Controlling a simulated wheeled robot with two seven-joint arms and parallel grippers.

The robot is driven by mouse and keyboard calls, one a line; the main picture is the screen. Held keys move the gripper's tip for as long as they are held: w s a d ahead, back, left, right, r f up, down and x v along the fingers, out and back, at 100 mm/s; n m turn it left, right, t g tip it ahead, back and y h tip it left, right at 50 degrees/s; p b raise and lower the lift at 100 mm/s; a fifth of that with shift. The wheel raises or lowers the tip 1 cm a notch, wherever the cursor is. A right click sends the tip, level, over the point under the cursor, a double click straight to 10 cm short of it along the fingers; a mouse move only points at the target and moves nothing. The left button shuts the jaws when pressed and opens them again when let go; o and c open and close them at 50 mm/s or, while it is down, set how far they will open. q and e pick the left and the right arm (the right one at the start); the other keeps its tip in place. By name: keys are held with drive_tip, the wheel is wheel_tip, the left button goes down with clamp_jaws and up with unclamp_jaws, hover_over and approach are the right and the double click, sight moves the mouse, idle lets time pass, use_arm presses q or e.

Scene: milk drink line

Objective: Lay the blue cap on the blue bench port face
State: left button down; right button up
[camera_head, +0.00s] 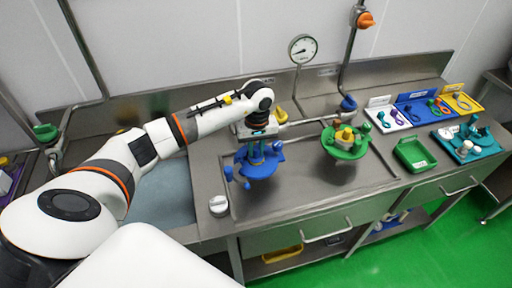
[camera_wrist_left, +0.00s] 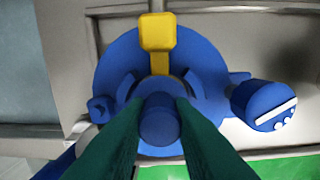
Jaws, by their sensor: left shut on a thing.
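My left gripper (camera_head: 257,153) points down over the blue bench port (camera_head: 262,172) near the middle of the bench. In the left wrist view its green fingers are shut on a dark blue round piece (camera_wrist_left: 160,122), which looks like the blue cap or its knob. This piece is over the lower middle of the round blue port face (camera_wrist_left: 115,68). Whether it touches the face cannot be told. A yellow block (camera_wrist_left: 158,32) sits at the port's upper edge. A blue knob with white marks (camera_wrist_left: 264,103) sticks out at its right. My right gripper is not in view.
A green port assembly (camera_head: 346,152) stands to the right. Beyond it are a green tray (camera_head: 414,153), a blue tray (camera_head: 428,112) and a teal tray (camera_head: 480,140). A white round knob (camera_head: 218,205) is at the front left. A gauge (camera_head: 302,48) rises behind.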

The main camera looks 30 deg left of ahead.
use_arm(q)
drive_tip(key=shift+f, duration=0.2)
drive_tip(key=c, duration=1.2)
unclamp_jaws()
drive_tip(key=shift+o, duration=0.2)
drive_tip(key=shift+r, duration=0.1)
drive_tip(key=shift+r+b, duration=0.2)
drive_tip(key=shift+b, duration=0.1)
wheel_tip(320, 180, up, 12)
drive_tip(key=b, duration=0.3)
drive_tip(key=shift+f, duration=0.25)
